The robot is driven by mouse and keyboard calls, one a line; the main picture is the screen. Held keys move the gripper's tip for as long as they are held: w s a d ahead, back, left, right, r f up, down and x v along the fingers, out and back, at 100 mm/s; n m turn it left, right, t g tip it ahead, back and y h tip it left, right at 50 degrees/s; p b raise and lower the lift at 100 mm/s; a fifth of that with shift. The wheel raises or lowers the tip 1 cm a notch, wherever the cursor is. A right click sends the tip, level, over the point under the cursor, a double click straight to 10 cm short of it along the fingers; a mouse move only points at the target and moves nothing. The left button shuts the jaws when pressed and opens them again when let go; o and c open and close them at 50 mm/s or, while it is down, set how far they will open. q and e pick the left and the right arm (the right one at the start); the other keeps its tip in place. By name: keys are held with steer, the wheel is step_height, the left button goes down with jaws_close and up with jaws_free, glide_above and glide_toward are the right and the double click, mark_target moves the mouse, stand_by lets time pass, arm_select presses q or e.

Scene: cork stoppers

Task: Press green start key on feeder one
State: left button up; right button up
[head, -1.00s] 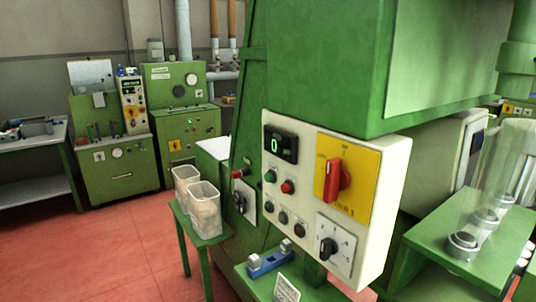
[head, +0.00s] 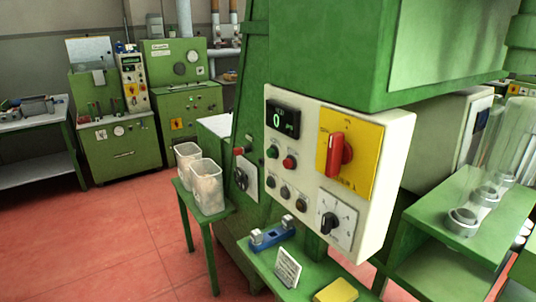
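A white control box (head: 375,243) is fixed on the large green machine (head: 330,50) in the head view. A small round green key (head: 272,152) sits at its upper left, below a dark display (head: 283,119) reading a green 0. A red key (head: 290,162) is just right of the green one. A red rotary switch (head: 336,155) stands upright on a yellow plate (head: 365,140). I cannot read whether the label says feeder one. Neither of my grippers shows in the head view.
A green shelf (head: 262,268) below the box bears a blue fixture (head: 272,235), a white card (head: 288,268) and a yellow item (head: 336,291). Clear bins (head: 207,188) stand on a green stand at left. Clear tubes (head: 492,165) stand at right. Red floor lies open at left.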

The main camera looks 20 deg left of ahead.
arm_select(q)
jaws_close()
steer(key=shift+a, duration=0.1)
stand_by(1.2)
